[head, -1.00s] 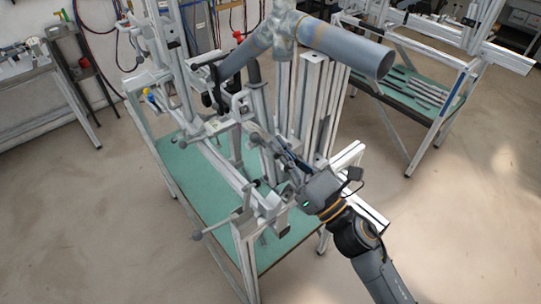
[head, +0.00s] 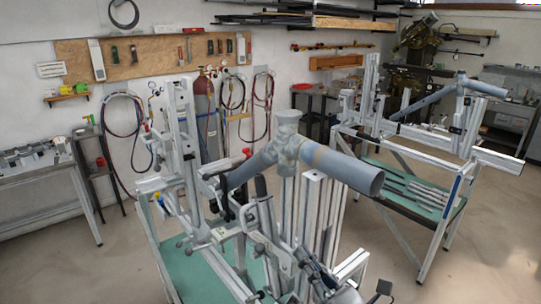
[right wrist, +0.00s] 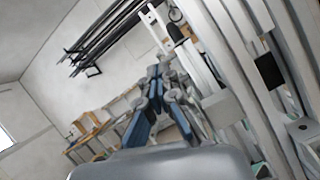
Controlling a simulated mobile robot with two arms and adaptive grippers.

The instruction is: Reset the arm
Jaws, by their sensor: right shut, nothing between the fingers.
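My right gripper (head: 302,262) is at the bottom of the head view, beside the near side of the frame jig (head: 215,235). Its body is partly cut off by the lower edge. In the right wrist view its fingers (right wrist: 156,78) are closed together with nothing between them. Grey upright bars of the jig (right wrist: 245,90) stand close to the right of the fingers there. I cannot tell whether the fingers touch the jig. A grey tube frame (head: 330,165) is on top of the jig. My left gripper is not in view.
A second jig table (head: 440,212) with rods on its green shelf stands at the right. A bench (head: 40,200) stands at the left. Gas cylinders (head: 205,110) and hoses are at the back wall. Open floor (head: 490,265) lies at the lower right.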

